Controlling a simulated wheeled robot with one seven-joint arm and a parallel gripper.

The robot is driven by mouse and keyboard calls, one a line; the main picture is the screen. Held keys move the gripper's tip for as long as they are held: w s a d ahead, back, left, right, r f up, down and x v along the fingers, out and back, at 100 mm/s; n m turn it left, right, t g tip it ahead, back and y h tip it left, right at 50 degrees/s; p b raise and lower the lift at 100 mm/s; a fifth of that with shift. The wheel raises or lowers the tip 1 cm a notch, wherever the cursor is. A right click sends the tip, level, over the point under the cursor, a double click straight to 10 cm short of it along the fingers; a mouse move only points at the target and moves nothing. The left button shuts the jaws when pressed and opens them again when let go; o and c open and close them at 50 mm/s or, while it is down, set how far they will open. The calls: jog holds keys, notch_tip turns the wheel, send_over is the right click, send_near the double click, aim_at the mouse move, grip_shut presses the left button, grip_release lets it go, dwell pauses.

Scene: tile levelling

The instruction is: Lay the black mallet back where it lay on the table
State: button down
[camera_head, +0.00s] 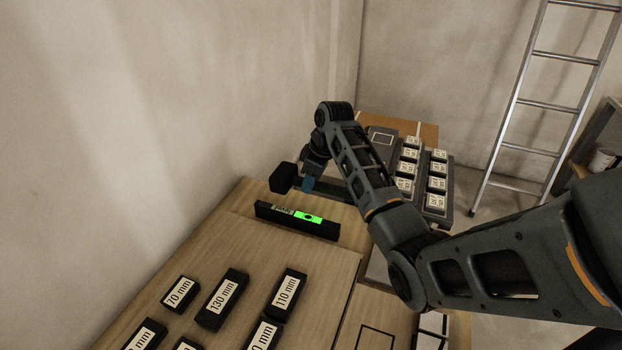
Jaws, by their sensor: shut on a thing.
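The black mallet (283,177) is at the far left part of the table (205,262), near the wall. Its dark block head shows to the left of my gripper, and its handle runs to the right, partly hidden behind my arm. My gripper (309,184) points down at the handle and is shut on it, close beside the head. The fingertips are small and partly hidden. I cannot tell whether the mallet touches the table or hangs just above it.
A black level with a green display (297,219) lies just in front of the mallet. Several black blocks with mm labels (222,297) stand nearer. A grey tray of labelled blocks (440,218) is at the right. A ladder (519,100) leans at the back right.

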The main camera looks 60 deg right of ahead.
jog(key=shift+f+b, duration=2.5)
jog(key=shift+f, duration=0.35)
jog(key=shift+f, duration=0.15)
jog(key=c, duration=0.8)
grip_release()
jog(key=shift+v, duration=3.9)
jog(key=shift+s+a, duration=0.1)
